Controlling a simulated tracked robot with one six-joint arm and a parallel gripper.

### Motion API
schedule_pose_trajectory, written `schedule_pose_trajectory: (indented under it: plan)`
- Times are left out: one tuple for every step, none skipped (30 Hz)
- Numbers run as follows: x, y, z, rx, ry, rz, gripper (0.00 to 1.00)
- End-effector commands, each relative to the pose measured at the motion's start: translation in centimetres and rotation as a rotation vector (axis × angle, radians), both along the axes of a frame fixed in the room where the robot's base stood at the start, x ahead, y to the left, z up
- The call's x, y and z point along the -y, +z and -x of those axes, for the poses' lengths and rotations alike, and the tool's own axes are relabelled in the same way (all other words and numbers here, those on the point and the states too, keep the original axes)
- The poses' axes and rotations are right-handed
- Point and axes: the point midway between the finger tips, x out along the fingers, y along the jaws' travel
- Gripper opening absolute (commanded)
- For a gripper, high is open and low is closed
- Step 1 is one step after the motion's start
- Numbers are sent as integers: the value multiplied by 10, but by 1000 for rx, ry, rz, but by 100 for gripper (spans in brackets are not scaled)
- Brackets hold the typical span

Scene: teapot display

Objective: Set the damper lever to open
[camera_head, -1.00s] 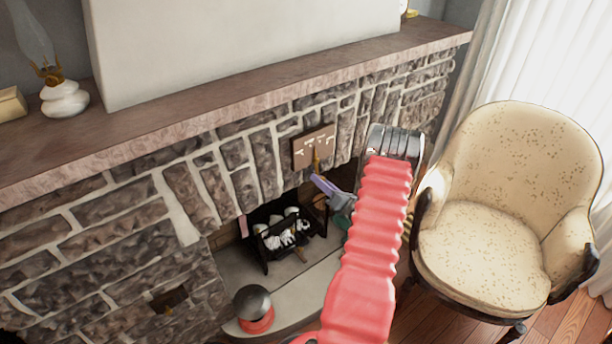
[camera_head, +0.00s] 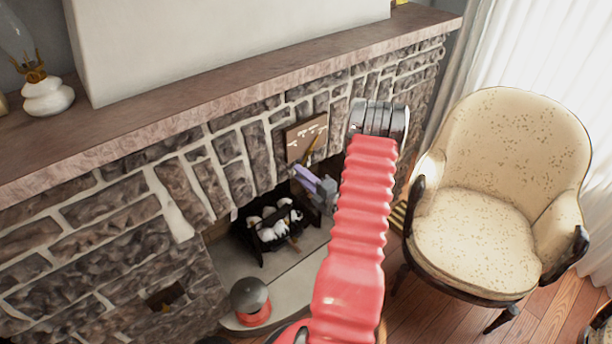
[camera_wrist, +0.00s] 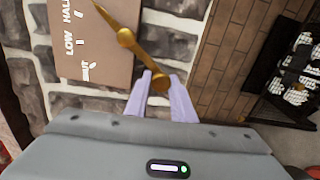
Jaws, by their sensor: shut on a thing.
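The damper lever (camera_wrist: 122,35) is a brass bar with a round pivot, mounted on a brown plate (camera_wrist: 85,50) lettered LOW and HALF; a further word is hard to read. My gripper (camera_wrist: 160,75) is shut on the lever's knobbed end, with its pale purple fingers either side of it.
The stone mantel (camera_head: 230,85) runs above the plate. The firebox below holds a black grate (camera_head: 268,228) with logs. A dark-domed red object (camera_head: 250,300) stands on the hearth. A cream armchair (camera_head: 500,190) stands to the right of my arm.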

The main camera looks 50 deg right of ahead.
Motion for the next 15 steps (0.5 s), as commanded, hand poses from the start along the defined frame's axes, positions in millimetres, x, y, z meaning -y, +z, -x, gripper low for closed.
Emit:
schedule_pose_trajectory:
  plan:
    - [8,9,3,18,-18,-6,0]
    - [8,9,3,20,-18,-16,0]
    - [7,10,3,23,-18,-28,0]
    - [7,10,2,25,-18,-35,0]
    - [6,10,2,26,-18,-41,0]
    - [6,11,2,27,-18,-46,0]
    - [6,11,2,28,-17,-50,0]
    - [6,11,2,28,-17,-53,0]
    - [5,11,2,29,-17,-56,0]
    - [6,11,2,29,-17,-58,0]
    - [5,11,2,30,-17,-59,0]
    - [5,11,2,30,-17,-59,0]
    - [5,11,2,30,-17,-59,0]
    - [5,11,2,30,-17,-59,0]
    - [5,11,2,30,-17,-59,0]
